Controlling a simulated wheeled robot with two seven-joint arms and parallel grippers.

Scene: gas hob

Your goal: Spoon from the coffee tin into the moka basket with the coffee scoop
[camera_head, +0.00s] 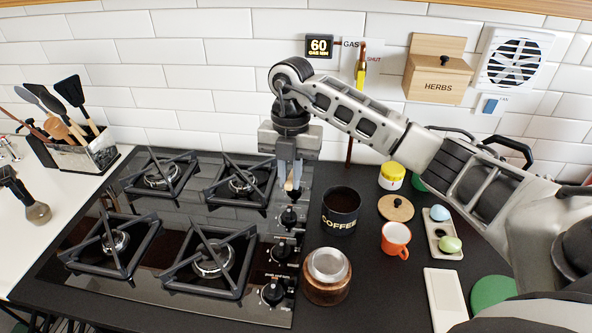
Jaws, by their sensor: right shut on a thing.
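The dark coffee tin (341,221), lettered COFFEE, stands open right of the hob with dark contents. In front of it is the round copper-coloured moka base (327,291) with a silver basket (328,262) at its top. My right gripper (290,180) points down over the hob's right edge, left of the tin and behind the knobs. My left gripper is not in view.
The gas hob (150,226) with raised grates and knobs (283,251) fills the middle left. An orange mug (396,241), a wooden lid (396,208), a yellow jar (391,178) and a tray (435,224) stand right of the tin. A utensil box (98,151) is far left.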

